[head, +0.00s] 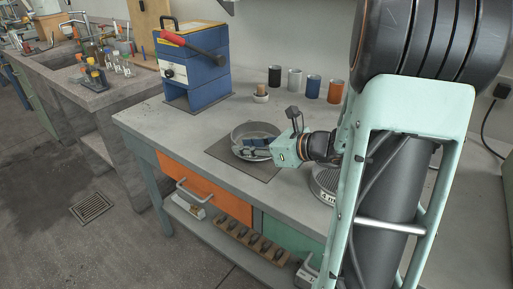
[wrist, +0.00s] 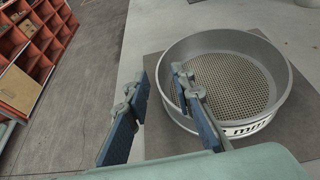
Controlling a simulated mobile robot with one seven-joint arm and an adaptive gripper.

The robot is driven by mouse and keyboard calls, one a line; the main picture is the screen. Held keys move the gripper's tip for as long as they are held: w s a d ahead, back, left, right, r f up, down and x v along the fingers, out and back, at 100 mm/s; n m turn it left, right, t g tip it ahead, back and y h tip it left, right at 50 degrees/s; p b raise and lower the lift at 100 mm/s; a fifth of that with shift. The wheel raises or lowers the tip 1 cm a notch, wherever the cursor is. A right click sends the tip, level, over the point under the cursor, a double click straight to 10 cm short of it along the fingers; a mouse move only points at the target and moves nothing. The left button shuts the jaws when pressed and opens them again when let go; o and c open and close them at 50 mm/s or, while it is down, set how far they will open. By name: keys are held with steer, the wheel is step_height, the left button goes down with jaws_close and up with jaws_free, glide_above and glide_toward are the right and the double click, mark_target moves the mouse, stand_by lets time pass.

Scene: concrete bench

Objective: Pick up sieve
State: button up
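A round metal sieve (head: 240,131) with a mesh bottom sits on a dark square mat (head: 222,150) on the concrete bench. In the wrist view the sieve (wrist: 278,62) fills the right half, with "mm" lettering on its near wall. My gripper (head: 256,146) is at the near right side of the sieve in the head view. In the wrist view my gripper (wrist: 161,78) is open. One finger is outside the wall at left, the other over the mesh inside, with the rim between them. I cannot tell whether either finger touches the wall.
Another sieve-like round metal item (head: 325,184) with a label stands right of the mat, partly hidden by my arm. Several coloured cups (head: 294,79) and a blue box-shaped device (head: 191,62) stand at the back. The left front bench top is clear.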

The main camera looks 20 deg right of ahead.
steer(key=shift+w+a+f, duration=0.1)
steer(key=shift+w, duration=0.05)
jaws_close()
stand_by(0.6)
